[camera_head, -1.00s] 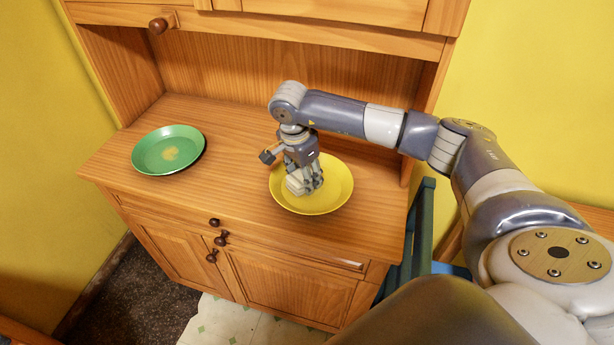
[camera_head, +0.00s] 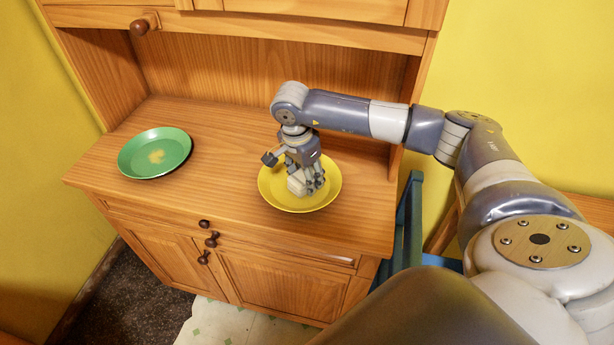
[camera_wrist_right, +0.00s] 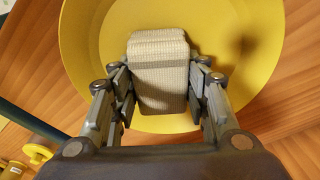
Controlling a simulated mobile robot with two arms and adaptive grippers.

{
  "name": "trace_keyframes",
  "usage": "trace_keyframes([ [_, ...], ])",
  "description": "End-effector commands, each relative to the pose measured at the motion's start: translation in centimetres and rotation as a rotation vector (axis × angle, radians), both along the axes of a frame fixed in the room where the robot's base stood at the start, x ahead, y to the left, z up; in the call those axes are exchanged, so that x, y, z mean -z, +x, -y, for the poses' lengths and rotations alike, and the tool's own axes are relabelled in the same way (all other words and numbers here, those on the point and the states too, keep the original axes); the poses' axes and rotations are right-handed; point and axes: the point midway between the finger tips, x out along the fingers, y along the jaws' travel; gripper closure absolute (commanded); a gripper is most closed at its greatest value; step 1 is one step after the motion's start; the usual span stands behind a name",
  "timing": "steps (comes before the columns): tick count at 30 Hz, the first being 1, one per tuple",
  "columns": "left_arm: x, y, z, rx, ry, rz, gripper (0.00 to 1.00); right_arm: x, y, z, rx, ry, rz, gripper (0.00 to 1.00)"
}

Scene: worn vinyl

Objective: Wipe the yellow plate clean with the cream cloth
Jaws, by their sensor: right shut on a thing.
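The yellow plate (camera_head: 328,188) lies on the wooden counter of a hutch, right of its middle. My right gripper (camera_head: 304,187) points down over the plate and is shut on the cream cloth (camera_head: 297,186). In the right wrist view the cloth (camera_wrist_right: 158,55) is a folded, woven pad with a darker band, between the fingers of my right gripper (camera_wrist_right: 160,95). It is over the inside of the yellow plate (camera_wrist_right: 95,30); whether it touches cannot be told. No stain shows on the visible part of the plate. My left gripper is not in view.
A green plate (camera_head: 135,160) with a yellowish smear lies on the left of the wooden counter (camera_head: 225,165). Counter between the plates is clear. The hutch's upper part overhangs the back. A blue chair (camera_head: 410,225) stands close to the right end.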

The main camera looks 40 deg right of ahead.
Motion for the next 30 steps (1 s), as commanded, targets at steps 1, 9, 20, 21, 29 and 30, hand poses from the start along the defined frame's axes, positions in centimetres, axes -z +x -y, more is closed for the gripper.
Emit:
trace_keyframes([
  [1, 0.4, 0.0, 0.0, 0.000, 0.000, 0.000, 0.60, 0.2, 0.5, -0.5, -0.002, 0.003, 0.002, 0.76],
  [9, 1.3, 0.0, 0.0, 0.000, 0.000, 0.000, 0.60, 0.2, 2.3, -1.8, -0.002, 0.003, 0.003, 0.76],
  [20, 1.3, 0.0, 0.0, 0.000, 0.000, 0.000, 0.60, 0.0, 2.5, -2.0, -0.001, 0.002, 0.002, 0.76],
  [21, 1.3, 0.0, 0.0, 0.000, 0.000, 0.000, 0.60, 0.1, 2.5, -2.0, -0.001, 0.001, 0.002, 0.76],
  [29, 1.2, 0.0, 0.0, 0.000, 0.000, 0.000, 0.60, 0.0, 1.0, -0.8, -0.001, -0.001, 0.000, 0.76],
  [30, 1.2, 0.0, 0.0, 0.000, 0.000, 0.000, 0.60, 0.1, 0.7, -0.5, 0.000, -0.001, -0.001, 0.76],
])
